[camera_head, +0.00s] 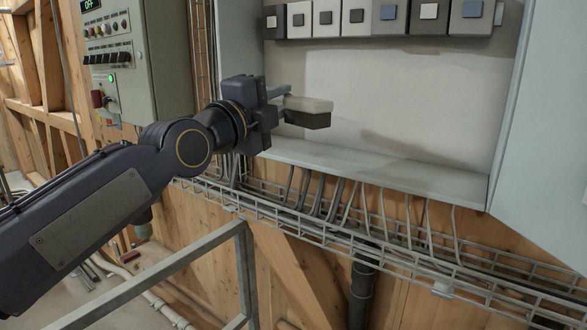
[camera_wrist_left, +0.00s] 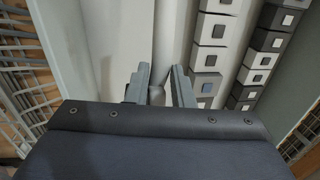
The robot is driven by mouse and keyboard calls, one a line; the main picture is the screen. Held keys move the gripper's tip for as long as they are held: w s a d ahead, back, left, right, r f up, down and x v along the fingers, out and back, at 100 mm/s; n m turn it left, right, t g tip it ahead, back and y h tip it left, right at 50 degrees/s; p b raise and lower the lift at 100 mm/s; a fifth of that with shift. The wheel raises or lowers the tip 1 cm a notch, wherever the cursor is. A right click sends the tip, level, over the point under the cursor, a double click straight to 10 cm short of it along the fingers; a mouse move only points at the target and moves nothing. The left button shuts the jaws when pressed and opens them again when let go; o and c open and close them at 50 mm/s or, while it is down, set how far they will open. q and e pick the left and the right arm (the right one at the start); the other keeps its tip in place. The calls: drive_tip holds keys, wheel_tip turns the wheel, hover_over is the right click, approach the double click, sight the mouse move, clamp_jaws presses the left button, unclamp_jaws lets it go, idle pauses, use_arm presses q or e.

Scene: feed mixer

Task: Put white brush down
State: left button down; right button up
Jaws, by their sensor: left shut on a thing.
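The white brush (camera_head: 308,104) is in front of the open cabinet's pale back panel, with a whitish upper part and a dark lower part. My left gripper (camera_head: 282,103) comes in from the left and is shut on the brush at its near end. The brush is held level, above the cabinet's bottom ledge (camera_head: 340,167) and apart from it. In the left wrist view, a small grey part of the brush (camera_wrist_left: 156,94) shows between the two fingers; the rest is hidden. My right gripper is in neither view.
A row of square modules (camera_head: 325,18) lines the cabinet's upper part. The cabinet door (camera_head: 550,140) stands open at right. A control box (camera_head: 120,60) is at upper left. A wire cable tray (camera_head: 370,240) runs below the ledge, and a metal rail (camera_head: 150,275) is in front. The ledge is clear.

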use_arm(q)
drive_tip(key=s+a+f+n+y, duration=0.1)
drive_tip(key=a+f, duration=0.4)
drive_tip(key=f, duration=1.1)
drive_tip(key=s+a+f+n+t+y, duration=0.1)
drive_tip(key=a+f, duration=0.5)
drive_tip(key=f, duration=1)
drive_tip(key=s+a+f+n+t+y, duration=0.1)
drive_tip(key=a+f, duration=0.5)
drive_tip(key=f, duration=1)
drive_tip(key=shift+s+a+y, duration=0.15)
drive_tip(key=shift+s+y, duration=0.75)
drive_tip(key=shift+s, duration=0.1)
drive_tip(key=shift+a+r+t, duration=0.15)
drive_tip(key=shift+t, duration=0.15)
